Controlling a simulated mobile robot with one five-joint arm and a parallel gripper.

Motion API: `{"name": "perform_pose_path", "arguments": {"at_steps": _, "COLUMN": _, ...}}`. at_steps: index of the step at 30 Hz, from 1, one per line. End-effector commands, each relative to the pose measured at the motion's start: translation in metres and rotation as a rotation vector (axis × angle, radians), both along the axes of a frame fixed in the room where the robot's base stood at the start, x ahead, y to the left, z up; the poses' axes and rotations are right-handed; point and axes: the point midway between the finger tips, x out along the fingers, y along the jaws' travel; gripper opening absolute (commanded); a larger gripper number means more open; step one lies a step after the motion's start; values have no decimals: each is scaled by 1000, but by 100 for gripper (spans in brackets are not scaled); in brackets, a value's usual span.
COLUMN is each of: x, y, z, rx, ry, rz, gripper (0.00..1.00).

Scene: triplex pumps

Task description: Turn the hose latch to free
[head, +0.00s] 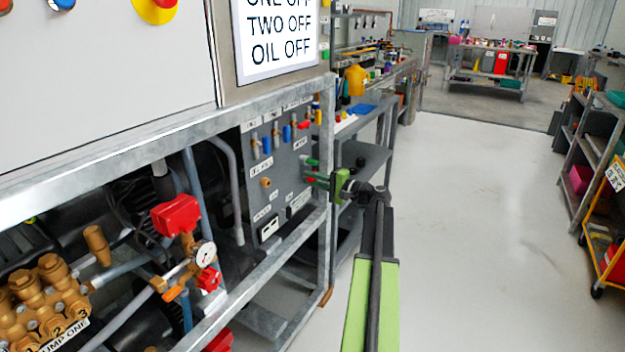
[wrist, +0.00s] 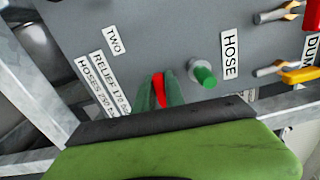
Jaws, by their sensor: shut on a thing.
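A grey panel (head: 265,190) carries a HOSE label (wrist: 230,54). A green-tipped knob (wrist: 205,76) on a metal collar sticks out beside that label. A small red piece (wrist: 159,88) sits between the dark green fingers of my gripper (wrist: 159,95). In the head view my gripper (head: 318,179) reaches left to the panel's right side, just below the green knob (head: 312,162). My gripper is shut on the red piece. It looks like the latch's handle, but its base is hidden and I cannot tell its turn position.
Labels TWO (wrist: 113,40) and RELIEF (wrist: 112,82) are on the panel. Yellow (wrist: 300,75) and red-tipped levers are to the right in the wrist view. A metal frame post (head: 326,150) stands close to my gripper.

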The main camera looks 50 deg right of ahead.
Motion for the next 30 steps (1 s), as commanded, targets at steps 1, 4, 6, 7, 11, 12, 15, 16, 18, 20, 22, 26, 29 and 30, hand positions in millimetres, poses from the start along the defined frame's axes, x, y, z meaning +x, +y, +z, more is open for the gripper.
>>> {"name": "perform_pose_path", "arguments": {"at_steps": 1, "x": 0, "y": 0, "z": 0, "rx": -18, "ry": -3, "rz": -1, "gripper": 0}}
{"name": "perform_pose_path", "arguments": {"at_steps": 4, "x": 0, "y": 0, "z": -1, "rx": -49, "ry": -11, "rz": -1, "gripper": 0}}
{"name": "perform_pose_path", "arguments": {"at_steps": 6, "x": 0, "y": 0, "z": -1, "rx": -63, "ry": -15, "rz": -1, "gripper": 0}}
{"name": "perform_pose_path", "arguments": {"at_steps": 7, "x": 0, "y": 0, "z": -1, "rx": -68, "ry": -16, "rz": -1, "gripper": 0}}
{"name": "perform_pose_path", "arguments": {"at_steps": 11, "x": 0, "y": 0, "z": -1, "rx": -83, "ry": -20, "rz": 0, "gripper": 0}}
{"name": "perform_pose_path", "arguments": {"at_steps": 12, "x": 0, "y": 0, "z": -1, "rx": -85, "ry": -20, "rz": 0, "gripper": 0}}
{"name": "perform_pose_path", "arguments": {"at_steps": 15, "x": 0, "y": 0, "z": -1, "rx": -87, "ry": -20, "rz": 0, "gripper": 0}}
{"name": "perform_pose_path", "arguments": {"at_steps": 16, "x": 0, "y": 0, "z": -1, "rx": -87, "ry": -20, "rz": 0, "gripper": 0}}
{"name": "perform_pose_path", "arguments": {"at_steps": 18, "x": 0, "y": 0, "z": -1, "rx": -87, "ry": -20, "rz": 0, "gripper": 0}}
{"name": "perform_pose_path", "arguments": {"at_steps": 20, "x": 0, "y": 0, "z": -1, "rx": -86, "ry": -20, "rz": 0, "gripper": 0}}
{"name": "perform_pose_path", "arguments": {"at_steps": 22, "x": 0, "y": 0, "z": -1, "rx": -86, "ry": -20, "rz": 0, "gripper": 0}}
{"name": "perform_pose_path", "arguments": {"at_steps": 26, "x": 0, "y": 0, "z": -1, "rx": -85, "ry": -20, "rz": 0, "gripper": 29}}
{"name": "perform_pose_path", "arguments": {"at_steps": 29, "x": 0, "y": 0, "z": -1, "rx": -85, "ry": -20, "rz": 0, "gripper": 35}}
{"name": "perform_pose_path", "arguments": {"at_steps": 30, "x": 0, "y": 0, "z": 0, "rx": -84, "ry": -21, "rz": 0, "gripper": 35}}
